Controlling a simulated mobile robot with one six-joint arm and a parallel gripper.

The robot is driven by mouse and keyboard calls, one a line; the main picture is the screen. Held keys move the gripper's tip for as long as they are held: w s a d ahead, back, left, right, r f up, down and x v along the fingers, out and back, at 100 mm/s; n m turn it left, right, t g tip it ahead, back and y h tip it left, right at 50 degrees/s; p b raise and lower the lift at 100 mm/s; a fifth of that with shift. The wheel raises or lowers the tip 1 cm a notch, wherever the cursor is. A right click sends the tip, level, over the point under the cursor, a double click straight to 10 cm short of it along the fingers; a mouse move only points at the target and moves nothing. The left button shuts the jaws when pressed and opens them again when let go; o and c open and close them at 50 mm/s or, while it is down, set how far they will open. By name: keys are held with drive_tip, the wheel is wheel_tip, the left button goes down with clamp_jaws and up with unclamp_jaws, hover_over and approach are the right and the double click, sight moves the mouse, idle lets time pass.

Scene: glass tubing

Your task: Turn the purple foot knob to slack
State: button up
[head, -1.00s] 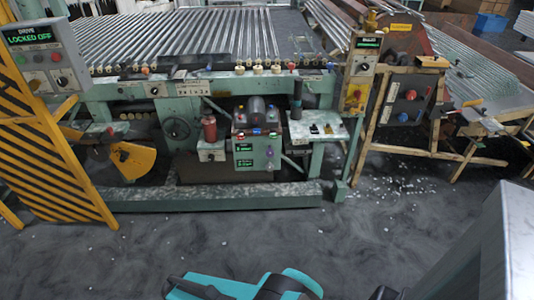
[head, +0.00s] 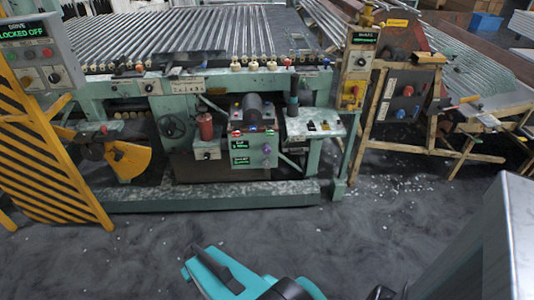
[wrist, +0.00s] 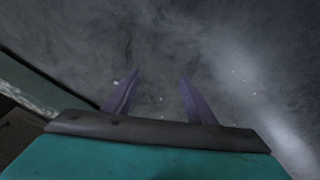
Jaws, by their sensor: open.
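A small purple knob (head: 267,149) is on the front face of a green control box (head: 243,156) low on the glass machine. It is too small for me to read its setting. The box also carries green-lit displays and red and blue buttons along its top edge. My gripper (wrist: 159,74) is open and empty in the wrist view, its two purple fingers apart over bare dark floor. The knob does not show in the wrist view. My teal arm is at the bottom of the head view, well in front of the box.
A green base beam (head: 215,196) runs along the floor before the machine. A red bottle-shaped part (head: 205,126) is left of the box, and a small white shelf (head: 316,127) is right of it. A yellow striped guard (head: 45,160) stands at left. The floor in front is open.

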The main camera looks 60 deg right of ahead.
drive_tip(key=w+d+r+m+t+h+b, duration=0.1)
drive_tip(key=w+d+r+t+h, duration=0.15)
drive_tip(key=d, duration=0.65)
drive_tip(key=w+d+r+m+t+h+b, duration=0.15)
drive_tip(key=d+r, duration=0.25)
drive_tip(key=d, duration=0.4)
drive_tip(key=w+d+r+m+t+h+b, duration=0.1)
drive_tip(key=w+d+r+m+t+h, duration=0.15)
drive_tip(key=d, duration=0.65)
drive_tip(key=s+d+r+m+t+h+b, duration=0.1)
drive_tip(key=s+d+r+h, duration=0.2)
drive_tip(key=s+d+r, duration=0.2)
drive_tip(key=s+d+r+m+t+h+b, duration=0.1)
drive_tip(key=s+d+r+h, duration=0.3)
drive_tip(key=d+r, duration=0.7)
drive_tip(key=shift+s+d+r, duration=0.25)
drive_tip(key=shift+s+d, duration=0.45)
drive_tip(key=shift+s, duration=0.15)
drive_tip(key=shift+w+d+f+b, duration=0.1)
drive_tip(key=shift+w+d+b, duration=0.1)
drive_tip(key=shift+b, duration=0.2)
drive_tip(key=b+x, duration=0.2)
drive_tip(key=b, duration=0.2)
drive_tip(key=shift+w+d+f, duration=0.1)
drive_tip(key=shift+w+d, duration=0.05)
drive_tip(key=shift+d, duration=0.15)
